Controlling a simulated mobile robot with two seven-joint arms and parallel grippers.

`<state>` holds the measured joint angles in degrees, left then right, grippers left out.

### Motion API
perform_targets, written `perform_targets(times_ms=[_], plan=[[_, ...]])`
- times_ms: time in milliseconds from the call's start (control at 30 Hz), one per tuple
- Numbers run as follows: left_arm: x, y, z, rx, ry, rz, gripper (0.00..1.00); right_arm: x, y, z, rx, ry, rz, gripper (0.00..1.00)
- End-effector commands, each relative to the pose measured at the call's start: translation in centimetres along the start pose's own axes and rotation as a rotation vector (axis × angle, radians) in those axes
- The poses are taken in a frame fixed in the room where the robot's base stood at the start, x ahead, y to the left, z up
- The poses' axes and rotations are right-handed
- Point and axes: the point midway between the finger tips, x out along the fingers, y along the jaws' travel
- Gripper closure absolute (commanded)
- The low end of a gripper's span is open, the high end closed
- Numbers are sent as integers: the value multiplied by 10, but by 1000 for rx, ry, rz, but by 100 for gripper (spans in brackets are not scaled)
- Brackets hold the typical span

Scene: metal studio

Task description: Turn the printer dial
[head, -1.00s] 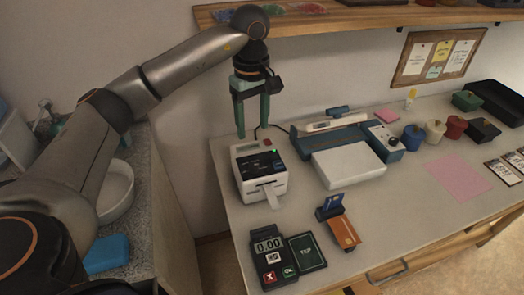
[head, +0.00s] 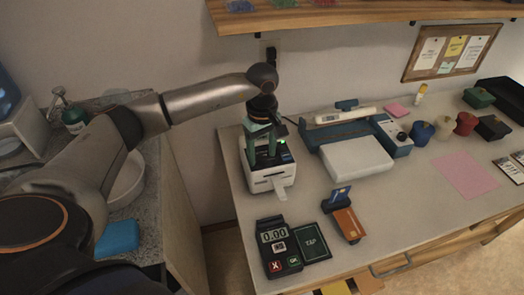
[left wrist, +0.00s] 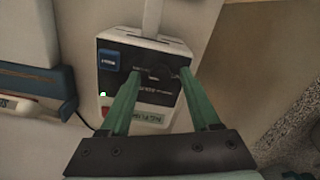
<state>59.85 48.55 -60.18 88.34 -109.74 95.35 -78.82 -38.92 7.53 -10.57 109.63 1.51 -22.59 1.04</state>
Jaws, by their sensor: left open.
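The white printer (head: 256,183) stands at the left of the counter, a paper strip (head: 280,190) hanging from its front. In the left wrist view, its dark top panel (left wrist: 118,80) carries a black dial (left wrist: 160,73), a blue button (left wrist: 109,58) and a lit green light. My left gripper (head: 261,152) points down over the printer top and hides the dial in the head view. In the left wrist view, my left gripper (left wrist: 160,74) is open, its green fingertips on either side of the dial. I cannot tell whether they touch it. My right gripper is out of view.
A card terminal (head: 275,247) and an orange card holder (head: 347,223) stand in front of the printer. A blue machine with a white tray (head: 357,158) is to its right. A wooden shelf (head: 350,15) hangs above. Bare counter lies left of the terminal.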

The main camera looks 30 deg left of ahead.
Motion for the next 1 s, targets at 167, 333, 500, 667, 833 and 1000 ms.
perform_targets(times_ms=[167,333,500,667,833,1000], plan=[[0,0,0,0,0,0,46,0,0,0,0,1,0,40],[0,0,0,0,-1,0,65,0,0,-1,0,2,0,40],[0,0,0,0,-1,0,84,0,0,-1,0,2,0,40],[0,0,0,0,-1,-1,100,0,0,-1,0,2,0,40],[-1,0,0,0,-1,0,100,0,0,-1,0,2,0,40],[-1,0,0,-6,-1,0,100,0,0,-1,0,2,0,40]])
